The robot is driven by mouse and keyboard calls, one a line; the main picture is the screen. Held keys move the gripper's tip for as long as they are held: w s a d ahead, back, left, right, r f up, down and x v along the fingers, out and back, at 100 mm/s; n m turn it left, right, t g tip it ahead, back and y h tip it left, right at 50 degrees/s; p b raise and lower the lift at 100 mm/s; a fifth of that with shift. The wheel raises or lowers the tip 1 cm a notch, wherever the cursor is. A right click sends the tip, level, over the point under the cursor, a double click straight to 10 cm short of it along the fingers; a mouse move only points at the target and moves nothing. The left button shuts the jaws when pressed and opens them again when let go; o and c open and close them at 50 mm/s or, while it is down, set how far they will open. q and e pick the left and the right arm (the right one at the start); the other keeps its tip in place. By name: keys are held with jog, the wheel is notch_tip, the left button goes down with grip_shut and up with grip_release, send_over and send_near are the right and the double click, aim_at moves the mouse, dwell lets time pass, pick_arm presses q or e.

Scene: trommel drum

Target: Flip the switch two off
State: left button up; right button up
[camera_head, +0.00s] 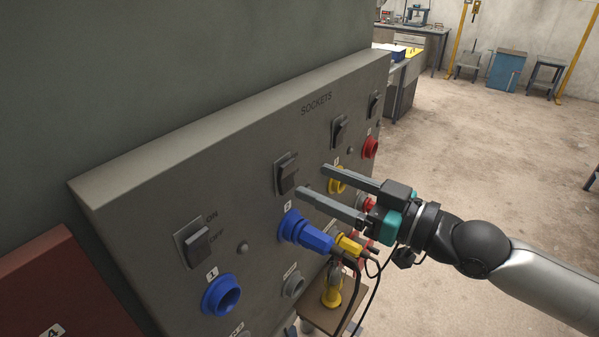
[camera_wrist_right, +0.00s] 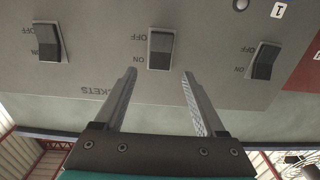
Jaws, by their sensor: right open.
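Switch two (camera_head: 287,174) is a dark rocker on the grey sockets panel (camera_head: 150,185), above the socket with the blue plug (camera_head: 305,232). In the right wrist view, which is upside down, switch two (camera_wrist_right: 160,48) is the middle rocker, with OFF and ON labels beside it. I cannot tell surely which way it is tipped. My right gripper (camera_head: 313,180) is open and empty, fingers pointing at the panel close to switch two. In the wrist view its fingertips (camera_wrist_right: 160,72) lie either side of the switch's ON end, with no clear contact. My left gripper is not in view.
Switch one (camera_head: 197,244) is left of switch two; another switch (camera_head: 339,131) is to its right. The blue plug and a yellow plug (camera_head: 348,244) with black cables sit below my right gripper. A red box (camera_head: 65,285) stands at lower left. The floor at right is mostly clear.

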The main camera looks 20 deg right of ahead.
aim_at(288, 170)
jog(key=shift+p+x, duration=0.55)
jog(key=shift+x, duration=1.95)
grip_shut()
